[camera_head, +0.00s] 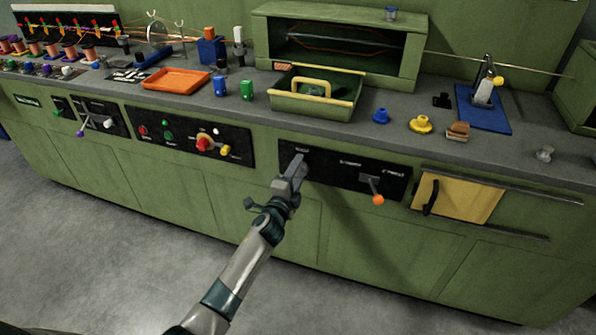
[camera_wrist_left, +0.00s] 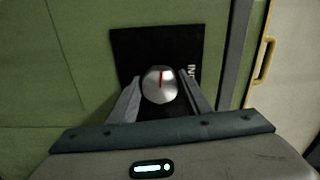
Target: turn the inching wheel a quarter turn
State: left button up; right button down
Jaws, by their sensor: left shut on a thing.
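The inching wheel (camera_wrist_left: 160,84) is a round silvery knob with a red line on its face, on a black panel on the green machine front. In the left wrist view the red line stands close to upright. My left gripper (camera_wrist_left: 161,96) is shut on the wheel, one finger on each side. In the head view my left gripper (camera_head: 297,162) reaches the left end of the black panel (camera_head: 335,171) and hides the wheel. My right gripper is in neither view.
Right of the gripper, an orange-tipped lever (camera_head: 375,190) sticks out from the same panel. Further right is a yellow door (camera_head: 458,198) with a dark handle. A red knob (camera_head: 204,143) is on the panel to the left. A green tray (camera_head: 310,106) stands on the counter above.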

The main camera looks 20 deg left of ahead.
pick_arm(q)
jog(key=shift+f, duration=0.1)
jog(key=o, duration=1.1)
jog(key=shift+c, duration=0.2)
jog(key=shift+s, duration=0.1)
jog(key=s, duration=1.7)
jog(key=shift+s+a, duration=0.15)
jog(key=shift+a, duration=0.15)
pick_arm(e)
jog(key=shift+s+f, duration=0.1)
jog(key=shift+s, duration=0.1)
